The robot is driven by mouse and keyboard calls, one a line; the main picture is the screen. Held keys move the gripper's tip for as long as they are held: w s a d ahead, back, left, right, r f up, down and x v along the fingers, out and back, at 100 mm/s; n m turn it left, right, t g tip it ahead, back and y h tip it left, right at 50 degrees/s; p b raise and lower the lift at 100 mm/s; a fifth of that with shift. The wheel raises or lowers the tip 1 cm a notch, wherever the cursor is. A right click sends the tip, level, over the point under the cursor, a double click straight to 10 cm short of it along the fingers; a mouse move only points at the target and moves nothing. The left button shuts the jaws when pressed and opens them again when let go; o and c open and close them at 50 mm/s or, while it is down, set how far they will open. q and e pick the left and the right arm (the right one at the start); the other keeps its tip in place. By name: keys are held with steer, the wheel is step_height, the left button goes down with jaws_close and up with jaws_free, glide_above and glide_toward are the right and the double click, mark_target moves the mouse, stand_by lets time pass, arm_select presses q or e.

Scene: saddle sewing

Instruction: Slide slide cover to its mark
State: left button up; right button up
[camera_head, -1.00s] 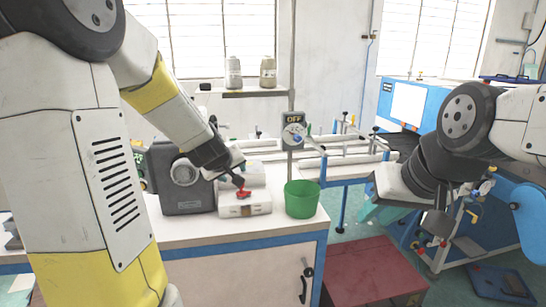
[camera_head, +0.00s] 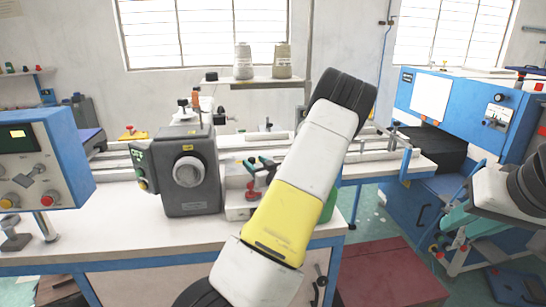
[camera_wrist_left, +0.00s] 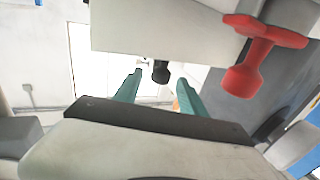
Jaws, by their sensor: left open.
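A pale block (camera_head: 238,205), which may be the slide cover, sits on the machine bed right of the grey headstock. A red lever (camera_head: 254,192) stands at it; the lever is large in the left wrist view (camera_wrist_left: 262,50). My left gripper (camera_head: 262,162) is above the block, close to the red lever. In the left wrist view its teal fingers (camera_wrist_left: 159,88) are apart, with a black knob (camera_wrist_left: 160,71) seen between them on a pale body (camera_wrist_left: 165,30); contact cannot be told. My right gripper (camera_head: 458,221) is partly visible at the right, away from the block. No mark can be made out.
The grey headstock (camera_head: 185,172) stands left of the block. A blue control box (camera_head: 43,160) is at far left. Rails (camera_head: 375,155) run right behind my left arm, which hides most of the green bucket (camera_head: 331,205). The bench front (camera_head: 140,240) is clear.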

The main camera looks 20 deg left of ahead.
arm_select(q)
steer(key=x, duration=0.6)
